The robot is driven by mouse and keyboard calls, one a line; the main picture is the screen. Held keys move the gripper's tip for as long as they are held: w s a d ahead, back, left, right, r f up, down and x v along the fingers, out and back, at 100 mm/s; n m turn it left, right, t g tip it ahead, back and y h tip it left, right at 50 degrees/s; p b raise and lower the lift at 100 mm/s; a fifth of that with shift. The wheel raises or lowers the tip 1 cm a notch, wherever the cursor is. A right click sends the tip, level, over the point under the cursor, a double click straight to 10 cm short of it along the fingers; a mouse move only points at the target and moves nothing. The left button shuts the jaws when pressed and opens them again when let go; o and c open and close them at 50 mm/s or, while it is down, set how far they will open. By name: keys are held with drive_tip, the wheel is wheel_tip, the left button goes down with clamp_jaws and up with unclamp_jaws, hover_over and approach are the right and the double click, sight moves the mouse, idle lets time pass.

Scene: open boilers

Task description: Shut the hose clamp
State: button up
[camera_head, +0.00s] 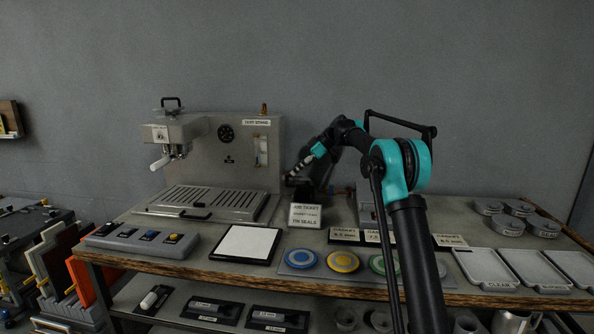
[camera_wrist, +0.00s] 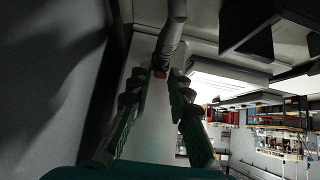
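My gripper (camera_head: 297,177) is low beside the right side of the test stand (camera_head: 235,165) in the head view. In the wrist view its two green-and-black fingers (camera_wrist: 158,82) are spread apart, with a pale surface showing between them. A grey hose-like tube (camera_wrist: 172,35) comes down from the top of the wrist view. In the head view my arm and gripper hide this spot.
A job ticket sign (camera_head: 305,215) stands just in front of my gripper. A white pad (camera_head: 248,243) and a button box (camera_head: 143,240) are on the front left bench. Coloured ring discs (camera_head: 342,262) lie on the front mat, with metal trays (camera_head: 483,267) at right. The back wall is close.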

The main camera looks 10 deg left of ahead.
clamp_jaws()
drive_tip(key=shift+d+f+y, duration=0.2)
drive_tip(key=shift+f+y, duration=0.1)
drive_tip(key=shift+y, duration=0.5)
drive_tip(key=shift+o, duration=2.3)
unclamp_jaws()
drive_tip(key=shift+d+r, duration=0.1)
drive_tip(key=v, duration=1.1)
drive_tip(key=shift+d+r, duration=0.25)
drive_tip(key=shift+r, duration=0.05)
